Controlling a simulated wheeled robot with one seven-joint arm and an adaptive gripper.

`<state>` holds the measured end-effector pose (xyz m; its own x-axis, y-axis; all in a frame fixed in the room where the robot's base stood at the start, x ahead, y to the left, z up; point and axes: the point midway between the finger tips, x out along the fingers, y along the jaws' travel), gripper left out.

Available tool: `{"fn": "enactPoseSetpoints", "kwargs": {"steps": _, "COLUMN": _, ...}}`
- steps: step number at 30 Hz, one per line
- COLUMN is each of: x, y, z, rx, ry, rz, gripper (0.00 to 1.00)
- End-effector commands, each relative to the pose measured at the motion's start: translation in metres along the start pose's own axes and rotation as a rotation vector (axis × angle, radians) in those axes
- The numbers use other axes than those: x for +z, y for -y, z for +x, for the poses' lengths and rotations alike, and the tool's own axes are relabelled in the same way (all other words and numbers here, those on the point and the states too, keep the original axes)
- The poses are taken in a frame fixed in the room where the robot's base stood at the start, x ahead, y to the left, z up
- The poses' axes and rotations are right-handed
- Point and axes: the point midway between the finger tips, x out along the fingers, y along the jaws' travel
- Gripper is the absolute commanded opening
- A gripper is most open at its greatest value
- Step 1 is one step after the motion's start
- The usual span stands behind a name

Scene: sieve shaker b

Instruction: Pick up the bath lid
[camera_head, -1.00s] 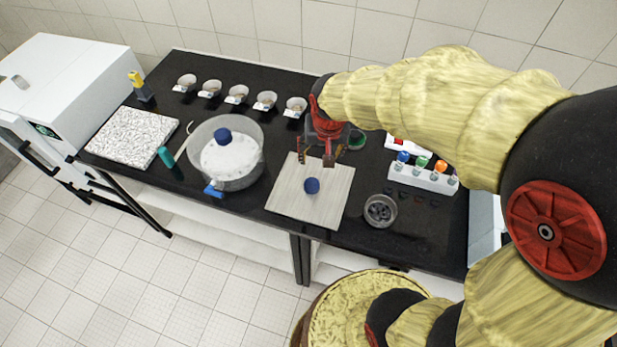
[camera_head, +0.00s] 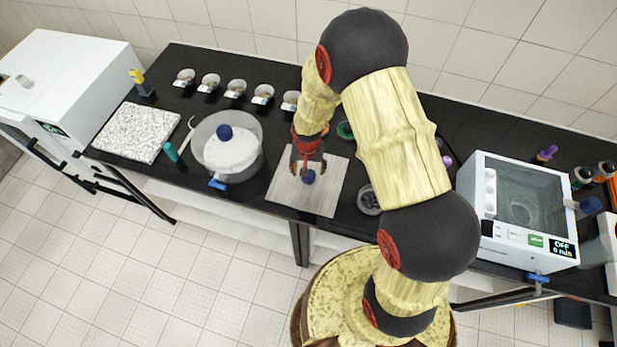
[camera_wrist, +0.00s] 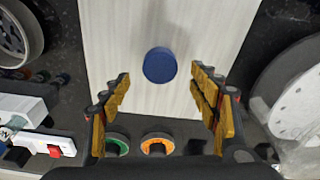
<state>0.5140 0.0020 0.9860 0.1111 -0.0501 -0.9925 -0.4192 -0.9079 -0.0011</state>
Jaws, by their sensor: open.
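The bath lid looks to be the pale rectangular plate (camera_head: 285,190) with a round blue knob (camera_head: 309,177), lying flat on the black bench. In the wrist view the plate (camera_wrist: 115,35) fills the middle, and its blue knob (camera_wrist: 159,65) is centred between my fingertips. My gripper (camera_head: 308,168) is open above the plate, its fingers to either side of the knob. In the wrist view my gripper (camera_wrist: 159,78) shows a clear gap between each finger and the knob. The height between fingertips and knob is hard to judge.
Left of the plate is a clear bowl (camera_head: 252,160) holding a white blue-knobbed piece. A dark-filled dish (camera_head: 369,200) is close on the right. A white bath unit (camera_head: 525,240) reading OFF stands further right. Several small cups (camera_head: 236,88) line the back.

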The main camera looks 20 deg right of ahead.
Motion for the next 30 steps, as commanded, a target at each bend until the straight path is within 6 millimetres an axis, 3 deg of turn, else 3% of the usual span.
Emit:
{"fn": "enactPoseSetpoints", "kwargs": {"steps": 7, "x": 0.003, "y": 0.0, "z": 0.033, "rx": 0.002, "ry": 0.004, "rz": -0.001, "gripper": 0.61}}
{"fn": "enactPoseSetpoints", "kwargs": {"steps": 16, "x": 0.002, "y": 0.0, "z": 0.037, "rx": 0.0, "ry": 0.001, "rz": -0.001, "gripper": 0.61}}
{"fn": "enactPoseSetpoints", "kwargs": {"steps": 30, "x": 0.002, "y": 0.0, "z": 0.037, "rx": 0.0, "ry": 0.001, "rz": -0.001, "gripper": 0.35}}
